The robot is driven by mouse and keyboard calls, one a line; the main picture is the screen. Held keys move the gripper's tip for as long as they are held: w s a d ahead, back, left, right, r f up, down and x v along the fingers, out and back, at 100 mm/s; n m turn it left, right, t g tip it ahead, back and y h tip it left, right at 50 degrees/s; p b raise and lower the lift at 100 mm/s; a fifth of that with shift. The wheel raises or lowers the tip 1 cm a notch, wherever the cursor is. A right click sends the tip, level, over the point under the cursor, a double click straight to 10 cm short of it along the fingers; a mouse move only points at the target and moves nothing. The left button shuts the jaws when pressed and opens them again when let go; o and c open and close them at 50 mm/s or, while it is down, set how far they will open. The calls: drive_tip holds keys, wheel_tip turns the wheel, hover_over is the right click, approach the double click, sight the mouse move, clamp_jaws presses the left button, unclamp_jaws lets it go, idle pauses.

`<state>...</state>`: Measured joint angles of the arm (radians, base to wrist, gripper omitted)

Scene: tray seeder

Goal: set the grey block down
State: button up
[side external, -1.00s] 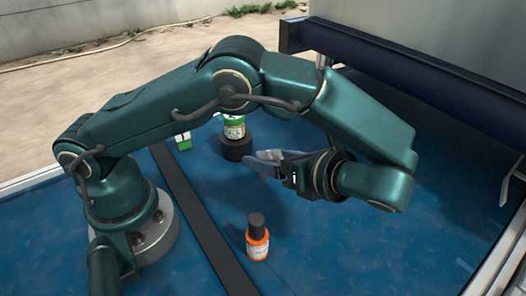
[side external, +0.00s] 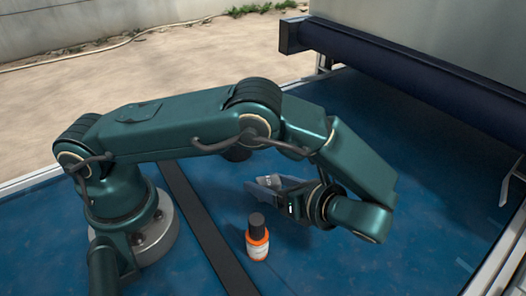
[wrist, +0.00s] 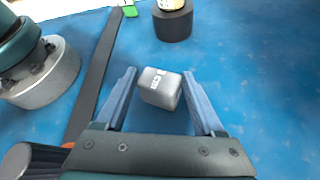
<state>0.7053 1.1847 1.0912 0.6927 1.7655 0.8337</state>
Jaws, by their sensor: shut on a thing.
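The grey block (wrist: 160,88) is a small light-grey piece with white marking, between the fingertips of my gripper (wrist: 163,88) in the wrist view. My gripper is shut on it. In the side view the block (side external: 270,181) shows at the tips of my gripper (side external: 272,184), partly hidden by the fingers. It is low over the blue surface (side external: 340,110). I cannot tell whether the block touches the surface.
An orange bottle with a dark cap (side external: 257,240) stands close, left of my gripper. A black round stand (wrist: 172,24) bearing a labelled jar (wrist: 172,4) is beyond the block, with a green item (wrist: 130,10) left of it. A dark strip (wrist: 100,75) crosses the surface. The right side is clear.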

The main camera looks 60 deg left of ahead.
drive_tip(key=shift+f, duration=0.45)
idle(0.3)
drive_tip(key=o, duration=1.4)
